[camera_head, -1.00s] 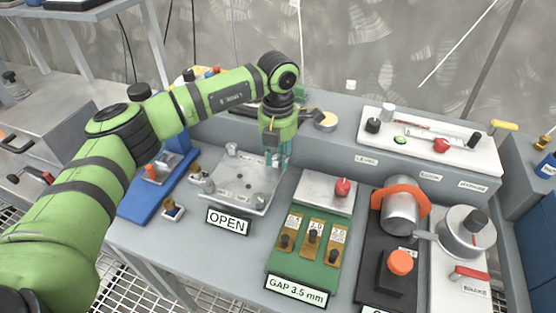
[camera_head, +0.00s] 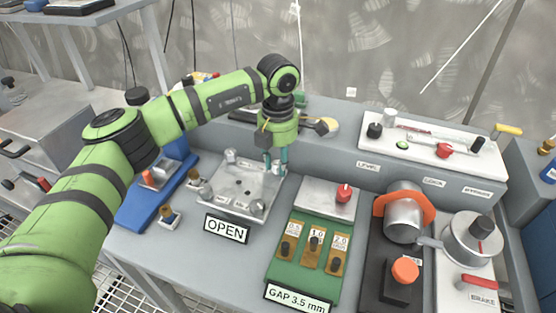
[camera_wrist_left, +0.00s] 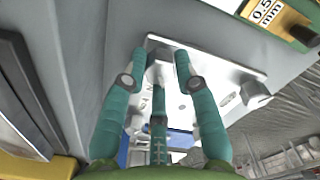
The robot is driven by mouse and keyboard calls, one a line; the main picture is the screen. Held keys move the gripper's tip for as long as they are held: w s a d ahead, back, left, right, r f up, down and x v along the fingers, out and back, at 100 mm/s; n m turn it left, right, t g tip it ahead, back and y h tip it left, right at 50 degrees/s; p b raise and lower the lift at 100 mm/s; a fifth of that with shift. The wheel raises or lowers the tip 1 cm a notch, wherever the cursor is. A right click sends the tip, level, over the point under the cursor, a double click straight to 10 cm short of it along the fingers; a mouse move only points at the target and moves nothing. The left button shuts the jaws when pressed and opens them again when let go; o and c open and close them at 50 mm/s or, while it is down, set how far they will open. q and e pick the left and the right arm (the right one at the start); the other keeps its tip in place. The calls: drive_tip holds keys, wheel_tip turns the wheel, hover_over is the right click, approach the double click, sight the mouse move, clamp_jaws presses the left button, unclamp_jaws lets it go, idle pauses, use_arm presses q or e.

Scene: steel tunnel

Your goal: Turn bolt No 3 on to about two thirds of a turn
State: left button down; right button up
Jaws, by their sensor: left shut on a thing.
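A light metal plate (camera_head: 240,190) with several bolts on it stands behind a sign reading OPEN (camera_head: 226,228). My left gripper (camera_head: 275,165) points down at the plate's back right corner. Its teal fingers are shut on a grey bolt (camera_wrist_left: 160,72), which the left wrist view shows between the fingertips. Other bolts stand free at the back left (camera_head: 231,156), front left (camera_head: 206,192) and front right (camera_head: 257,207) of the plate. I cannot read bolt numbers, so I cannot tell which is No 3. My right gripper is not in view.
Right of the plate is a green gap board (camera_head: 305,272) with a red knob (camera_head: 344,192). Beyond it stand a metal cylinder with an orange collar (camera_head: 402,214) and a brake panel (camera_head: 470,292). A blue stand (camera_head: 143,202) is on the left.

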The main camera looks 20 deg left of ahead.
sight(278, 163)
use_arm(q)
drive_tip(key=shift+s+f, duration=0.1)
drive_tip(key=c, duration=0.9)
unclamp_jaws()
drive_tip(key=shift+c, duration=0.2)
drive_tip(key=shift+r, duration=0.45)
wheel_tip(278, 163, up, 11)
drive_tip(key=shift+r, duration=0.15)
